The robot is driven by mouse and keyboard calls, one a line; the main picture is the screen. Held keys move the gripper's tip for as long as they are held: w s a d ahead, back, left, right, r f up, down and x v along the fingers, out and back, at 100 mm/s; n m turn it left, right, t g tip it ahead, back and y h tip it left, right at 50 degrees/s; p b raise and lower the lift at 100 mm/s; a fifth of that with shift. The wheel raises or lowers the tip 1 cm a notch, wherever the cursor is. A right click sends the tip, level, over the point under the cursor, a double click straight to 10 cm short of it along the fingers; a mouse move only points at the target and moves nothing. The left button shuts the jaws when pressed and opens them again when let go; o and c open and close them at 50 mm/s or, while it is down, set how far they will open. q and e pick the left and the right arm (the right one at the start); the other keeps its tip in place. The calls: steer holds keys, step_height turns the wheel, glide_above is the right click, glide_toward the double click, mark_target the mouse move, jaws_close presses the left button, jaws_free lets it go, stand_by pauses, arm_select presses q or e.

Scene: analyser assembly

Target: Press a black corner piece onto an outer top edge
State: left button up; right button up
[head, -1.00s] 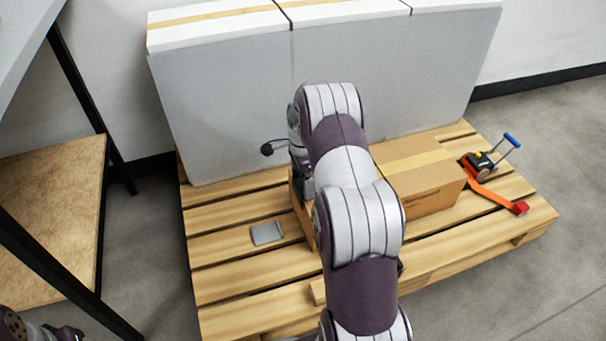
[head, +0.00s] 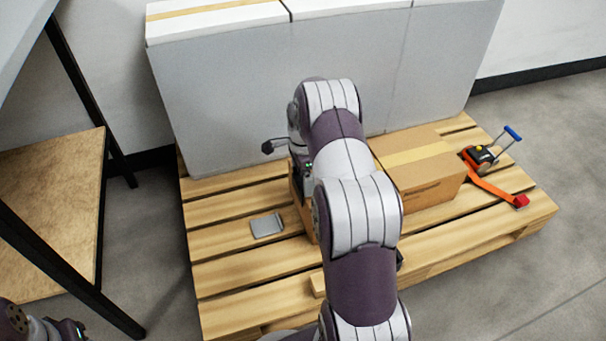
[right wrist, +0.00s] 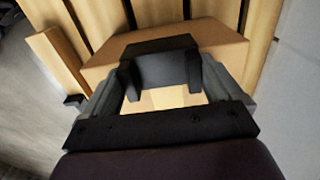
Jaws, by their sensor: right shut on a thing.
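The black corner piece (right wrist: 160,68) shows in the right wrist view, with a broad face and two legs. My right gripper (right wrist: 162,82) is shut on it, with a grey finger at each side. The piece is above or in front of a brown cardboard surface; I cannot tell whether it touches. In the head view my right arm covers most of this gripper; a dark part (head: 274,147) sticks out to its left, in front of the grey-sided, white-topped boxes (head: 230,100). My left gripper (head: 72,330) is partly cut off at the bottom left, its jaws unclear.
A wooden pallet (head: 235,272) carries the tall boxes, a taped brown carton (head: 425,175) and a small grey plate (head: 266,225). A strapping tool (head: 482,155) with an orange strap (head: 492,188) lies at the right. A black-framed table (head: 65,255) stands left. The front-left slats are clear.

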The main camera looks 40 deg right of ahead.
steer(key=shift+f, duration=0.4)
stand_by(0.4)
steer(key=o, duration=0.7)
step_height(320, 180, up, 7)
steer(key=p, duration=0.7)
steer(key=shift+r+p, duration=0.1)
steer(key=shift+p, duration=0.2)
